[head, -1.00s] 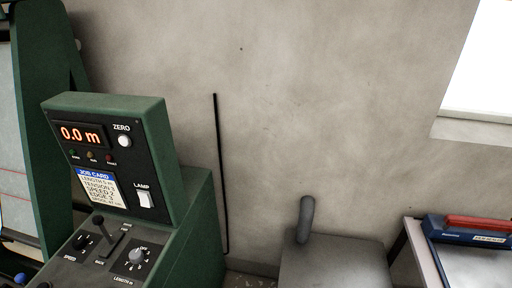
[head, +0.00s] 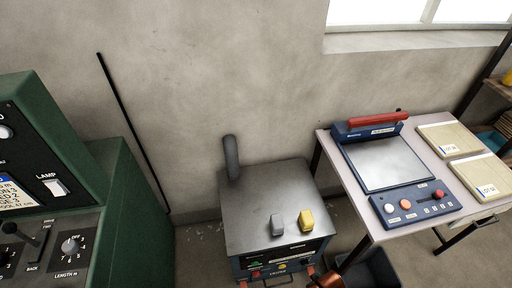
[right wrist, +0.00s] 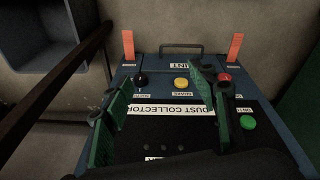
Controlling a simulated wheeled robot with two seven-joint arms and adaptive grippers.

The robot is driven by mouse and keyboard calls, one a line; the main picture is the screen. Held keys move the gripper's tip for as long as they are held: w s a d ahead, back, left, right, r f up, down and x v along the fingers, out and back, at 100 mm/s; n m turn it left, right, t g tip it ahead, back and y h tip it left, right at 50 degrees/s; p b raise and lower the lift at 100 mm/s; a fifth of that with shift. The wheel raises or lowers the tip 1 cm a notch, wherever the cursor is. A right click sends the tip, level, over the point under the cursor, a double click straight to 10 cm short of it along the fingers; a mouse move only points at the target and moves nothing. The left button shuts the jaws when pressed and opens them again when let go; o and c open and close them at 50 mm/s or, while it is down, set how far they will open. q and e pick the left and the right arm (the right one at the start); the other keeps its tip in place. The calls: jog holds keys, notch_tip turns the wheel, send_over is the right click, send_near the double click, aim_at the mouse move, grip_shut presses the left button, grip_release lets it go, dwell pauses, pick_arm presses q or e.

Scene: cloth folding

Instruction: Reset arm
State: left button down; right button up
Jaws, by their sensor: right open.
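My right gripper (right wrist: 160,88) shows in the right wrist view with its two green fingers spread apart and nothing between them. It is in front of the dust collector's control panel (right wrist: 240,102), which has a yellow button (right wrist: 181,83), a red knob (right wrist: 224,77), a green button (right wrist: 247,122) and a black knob (right wrist: 142,78). The fingers cover parts of the panel, and I cannot tell whether they touch it. My left gripper is in neither view.
In the head view, the grey-topped dust collector (head: 262,205) stands by the wall with a grey and a yellow block on top. A green machine (head: 150,210) stands left. A table (head: 350,215) with a blue device (head: 400,205) and two pads stands right. Bare floor shows between.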

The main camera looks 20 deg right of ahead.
jog(key=s+f+p, duration=0.1)
jog(key=s+f, duration=0.2)
jog(key=f, duration=0.9)
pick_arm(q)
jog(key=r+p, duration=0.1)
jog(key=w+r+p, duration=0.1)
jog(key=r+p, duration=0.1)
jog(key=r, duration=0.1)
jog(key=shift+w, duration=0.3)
pick_arm(e)
jog(key=s+a+f+n+g, duration=0.1)
jog(key=s+f, duration=1.5)
jog(key=s, duration=0.4)
jog(key=shift+f+g, duration=0.35)
jog(key=shift+g, duration=0.05)
